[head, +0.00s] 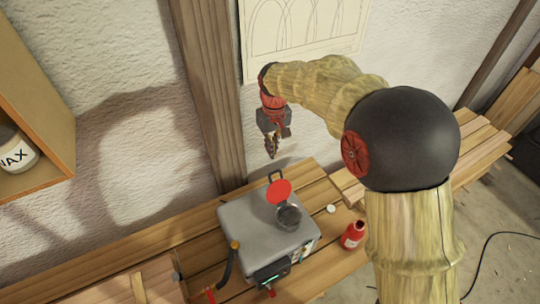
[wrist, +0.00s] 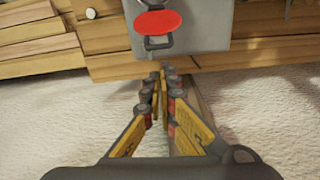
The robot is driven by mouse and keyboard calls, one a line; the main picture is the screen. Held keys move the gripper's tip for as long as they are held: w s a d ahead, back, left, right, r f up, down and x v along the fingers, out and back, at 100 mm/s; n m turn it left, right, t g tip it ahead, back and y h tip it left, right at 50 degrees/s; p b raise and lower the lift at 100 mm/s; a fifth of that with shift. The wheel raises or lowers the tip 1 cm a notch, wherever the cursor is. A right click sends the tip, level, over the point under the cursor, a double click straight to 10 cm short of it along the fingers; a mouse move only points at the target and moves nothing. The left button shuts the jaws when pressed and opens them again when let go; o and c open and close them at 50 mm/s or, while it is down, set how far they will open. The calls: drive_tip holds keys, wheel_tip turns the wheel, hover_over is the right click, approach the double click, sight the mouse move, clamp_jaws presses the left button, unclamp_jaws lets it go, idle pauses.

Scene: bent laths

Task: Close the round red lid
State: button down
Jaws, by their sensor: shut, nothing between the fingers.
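The round red lid (head: 279,190) stands raised on the back edge of a dark round opening (head: 289,216) on top of a grey metal box (head: 248,219). A dark wire loop sticks up behind the lid. My gripper (head: 271,154) hangs in the air behind and above the lid, near the wall, fingers pointing down. It is shut and empty, apart from the lid. In the wrist view the red lid (wrist: 158,22) shows near the top, beyond the closed fingertips (wrist: 162,72), with the loop on its near side.
The box stands on a slatted wooden bench (head: 110,262) against a white wall. A red bottle (head: 352,235) and a small white cap (head: 331,209) are right of the box. A wooden post (head: 208,90) rises behind.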

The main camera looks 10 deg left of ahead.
drive_tip(key=w+a, duration=0.3)
wheel_tip(320, 180, down, 8)
drive_tip(key=s+d+p, duration=0.2)
drive_tip(key=shift+s+n, duration=0.15)
drive_tip(key=shift+n, duration=0.25)
drive_tip(key=shift+s+d, duration=0.1)
drive_tip(key=shift+d, duration=0.05)
idle(0.4)
drive_tip(key=shift+s+d+r+t+y+b, duration=0.2)
drive_tip(key=shift+s+r+t+y+b, duration=0.15)
drive_tip(key=shift+b, duration=0.3)
